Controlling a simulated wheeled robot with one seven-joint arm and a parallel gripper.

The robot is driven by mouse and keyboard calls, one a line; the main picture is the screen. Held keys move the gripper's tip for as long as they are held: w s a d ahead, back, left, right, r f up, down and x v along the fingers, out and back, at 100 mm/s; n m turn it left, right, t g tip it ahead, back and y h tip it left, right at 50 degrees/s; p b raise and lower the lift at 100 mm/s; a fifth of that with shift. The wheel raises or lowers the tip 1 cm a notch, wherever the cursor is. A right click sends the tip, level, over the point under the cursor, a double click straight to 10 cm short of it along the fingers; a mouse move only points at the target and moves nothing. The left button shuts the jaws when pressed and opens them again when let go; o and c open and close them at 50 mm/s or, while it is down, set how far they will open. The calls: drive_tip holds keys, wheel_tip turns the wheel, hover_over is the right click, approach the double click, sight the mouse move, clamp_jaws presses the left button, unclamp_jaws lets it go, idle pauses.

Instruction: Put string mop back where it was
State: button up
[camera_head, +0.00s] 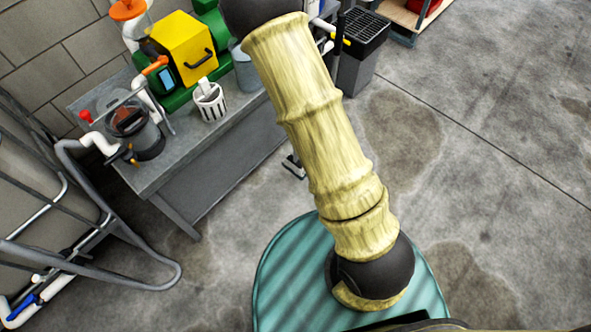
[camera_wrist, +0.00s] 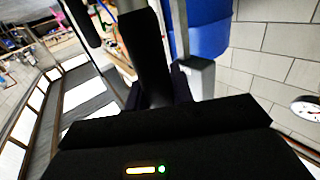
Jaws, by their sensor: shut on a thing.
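My gripper (camera_wrist: 137,28) shows in the wrist view, with its dark fingers pointing up the picture. It is shut on a dark shaft (camera_wrist: 147,55), which appears to be the handle of the string mop. The mop's string head is not visible in either view. In the head view my gripper is out of sight past the top edge, beyond my own arm. I cannot make out an empty mop place in either view.
A grey workbench (camera_head: 215,150) holds a yellow machine (camera_head: 183,48), a white basket (camera_head: 209,101) and a clear canister (camera_head: 135,128). A dark bin (camera_head: 360,55) stands beside it. A metal tube frame (camera_head: 130,285) is at left. Concrete floor at right is clear. A blue object (camera_wrist: 208,28) is near my gripper.

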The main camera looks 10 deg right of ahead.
wheel_tip(320, 180, down, 6)
drive_tip(key=b, duration=0.1)
idle(0.4)
drive_tip(key=shift+f, duration=0.1)
drive_tip(key=shift+f+b, duration=0.45)
drive_tip(key=shift+f, duration=1.5)
drive_tip(key=o, duration=0.5)
drive_tip(key=shift+f, duration=0.15)
drive_tip(key=o, duration=0.5)
drive_tip(key=shift+r, duration=0.25)
